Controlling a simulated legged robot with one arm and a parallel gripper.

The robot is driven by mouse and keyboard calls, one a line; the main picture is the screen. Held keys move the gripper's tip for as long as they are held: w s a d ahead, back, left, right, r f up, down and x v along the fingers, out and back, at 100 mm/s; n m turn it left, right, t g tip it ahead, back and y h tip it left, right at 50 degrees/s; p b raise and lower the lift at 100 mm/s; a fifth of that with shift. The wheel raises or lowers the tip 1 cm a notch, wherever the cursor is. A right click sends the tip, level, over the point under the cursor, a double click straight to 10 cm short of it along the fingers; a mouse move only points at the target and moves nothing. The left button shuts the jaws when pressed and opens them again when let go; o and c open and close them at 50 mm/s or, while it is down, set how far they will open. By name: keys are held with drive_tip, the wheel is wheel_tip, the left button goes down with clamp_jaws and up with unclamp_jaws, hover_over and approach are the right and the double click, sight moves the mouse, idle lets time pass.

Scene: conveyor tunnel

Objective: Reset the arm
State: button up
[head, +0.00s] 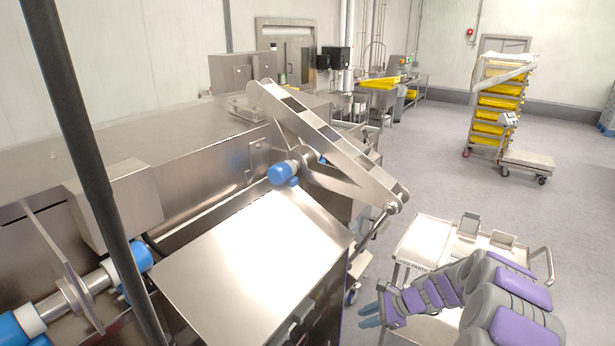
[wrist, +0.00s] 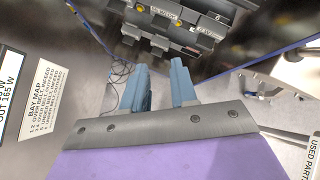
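My gripper (head: 370,315) shows at the lower right of the head view, at the end of my purple and grey arm (head: 435,293). The arm is stretched toward the left, in front of a white cart. In the wrist view my gripper (wrist: 162,78) has its two blue-grey fingers apart, with nothing seen between them. Dark floor or panel and a thin cable lie beyond the fingers.
A steel machine (head: 255,270) with a tilted side arm (head: 330,145) fills the left. The white cart (head: 425,240) stands close to my arm. A rack of yellow trays (head: 497,100) stands farther back; grey floor lies between.

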drive_tip(key=s+a+r+n+g+h, duration=0.1)
drive_tip(key=s+a+r+n+g, duration=0.1)
drive_tip(key=s+a+r+n, duration=0.5)
drive_tip(key=s+a+r+n+g+h, duration=0.25)
drive_tip(key=s+r, duration=0.55)
drive_tip(key=s, duration=0.4)
drive_tip(key=s+d+r+n+h, duration=0.1)
drive_tip(key=s+d+n, duration=0.1)
drive_tip(key=s, duration=0.6)
drive_tip(key=s+d+r+n+h, duration=0.1)
drive_tip(key=s+d+n+h, duration=0.1)
drive_tip(key=s, duration=0.6)
drive_tip(key=s+d+r+n+h, duration=0.2)
drive_tip(key=s+d+n, duration=0.1)
drive_tip(key=s, duration=0.5)
drive_tip(key=shift+n, duration=0.75)
drive_tip(key=shift+o, duration=0.2)
drive_tip(key=shift+d, duration=0.1)
